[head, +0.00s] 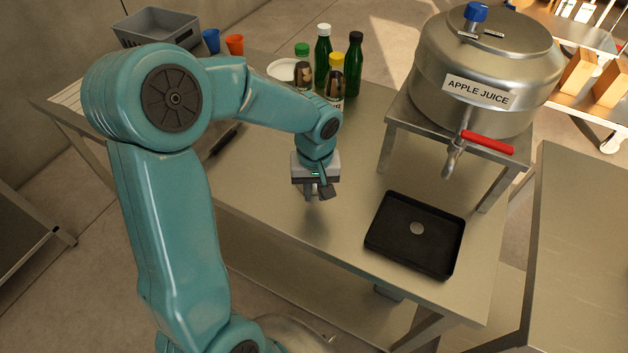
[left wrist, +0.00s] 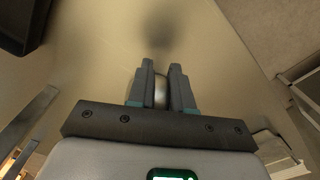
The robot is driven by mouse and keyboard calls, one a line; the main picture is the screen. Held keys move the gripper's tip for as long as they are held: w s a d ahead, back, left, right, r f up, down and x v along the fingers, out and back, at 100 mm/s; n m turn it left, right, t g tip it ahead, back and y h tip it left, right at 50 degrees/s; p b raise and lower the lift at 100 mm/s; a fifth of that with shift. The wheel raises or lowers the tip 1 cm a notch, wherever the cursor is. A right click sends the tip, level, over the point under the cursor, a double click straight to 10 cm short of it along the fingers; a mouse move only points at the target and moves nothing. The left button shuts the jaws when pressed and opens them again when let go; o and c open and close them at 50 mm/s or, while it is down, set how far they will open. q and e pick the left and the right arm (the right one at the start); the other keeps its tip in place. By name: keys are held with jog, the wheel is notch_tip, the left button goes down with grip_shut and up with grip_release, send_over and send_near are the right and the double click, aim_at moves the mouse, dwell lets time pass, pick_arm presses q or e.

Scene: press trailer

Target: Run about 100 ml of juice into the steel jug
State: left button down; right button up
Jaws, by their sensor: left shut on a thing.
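My left gripper (head: 319,191) is above the steel table, left of the black drip tray (head: 391,257). In the left wrist view its fingers (left wrist: 161,85) are shut on a small rounded, steel-coloured thing (left wrist: 160,93). Most of that thing is hidden, so I cannot tell what it is. A large steel tank (head: 440,65) labelled "APPLE JUICE" stands on a metal stand at the right. Its tap (head: 453,160) has a red lever (head: 488,143) and points down over the tray's far end. I cannot make out a steel jug as such. My right gripper is not in view.
Several bottles (head: 323,50) stand at the table's back, beside a white plate (head: 283,70). Blue (head: 211,40) and orange (head: 235,44) cups and a grey crate (head: 153,30) are farther left. The stand's legs flank the tap. Bare tabletop (head: 270,170) lies around my left gripper.

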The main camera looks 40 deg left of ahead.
pick_arm(q)
notch_tip(320, 180, up, 20)
jog(key=shift+p, duration=0.35)
dwell(0.4)
